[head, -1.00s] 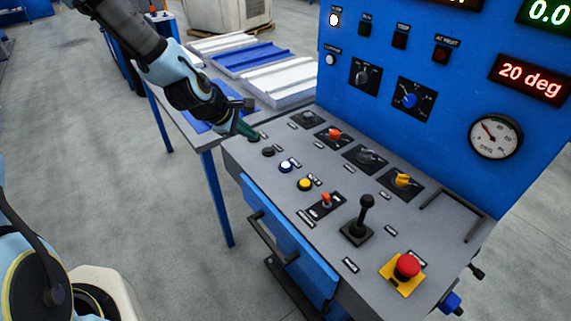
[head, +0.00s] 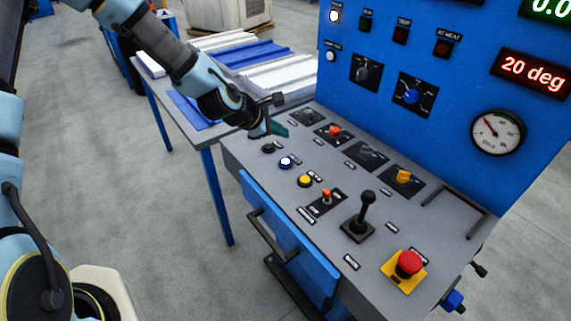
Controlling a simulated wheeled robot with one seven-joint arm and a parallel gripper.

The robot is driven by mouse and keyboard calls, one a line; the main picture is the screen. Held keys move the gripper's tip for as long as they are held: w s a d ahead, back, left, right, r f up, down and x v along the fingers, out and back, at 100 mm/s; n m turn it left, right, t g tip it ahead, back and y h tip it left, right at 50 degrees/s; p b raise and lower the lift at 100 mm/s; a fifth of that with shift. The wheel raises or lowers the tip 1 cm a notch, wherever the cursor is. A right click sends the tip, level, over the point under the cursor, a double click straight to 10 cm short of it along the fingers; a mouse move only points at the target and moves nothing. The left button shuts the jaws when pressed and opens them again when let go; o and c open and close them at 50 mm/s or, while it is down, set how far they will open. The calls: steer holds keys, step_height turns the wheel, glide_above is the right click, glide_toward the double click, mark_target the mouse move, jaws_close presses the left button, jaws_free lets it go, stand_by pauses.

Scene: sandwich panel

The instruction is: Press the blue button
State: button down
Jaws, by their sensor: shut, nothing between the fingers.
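The blue button (head: 286,162) sits on the left part of the sloped grey console top (head: 300,220). Its cap looks bright in the middle with a blue rim. A dark button lies behind and left of it, and a yellow button (head: 305,181) lies in front and right. My gripper (head: 284,130) is shut and empty. Its dark green fingertips are over the back left part of the console, behind the blue button and apart from it in the picture. The exact height of the fingertips above the console is hard to tell.
An orange-red knob (head: 334,131), a black joystick (head: 364,212) and a red emergency stop (head: 409,263) stand on the console. The blue upright panel (head: 450,110) rises behind. A table with white and blue panels (head: 250,57) is at the back left.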

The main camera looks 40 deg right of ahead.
mark_target(282, 163)
step_height(282, 163, down, 7)
steer(key=b, duration=0.5)
steer(key=shift+f, duration=0.15)
steer(key=shift+f, duration=0.1)
stand_by(1.6)
steer(key=shift+f, duration=0.3)
steer(key=shift+f+b, duration=0.4)
steer(key=shift+f, duration=0.05)
stand_by(0.6)
steer(key=shift+r, duration=0.1)
steer(key=shift+r+p, duration=0.7)
steer(key=shift+r, duration=0.05)
step_height(282, 163, up, 5)
steer(key=p, duration=0.4)
stand_by(0.3)
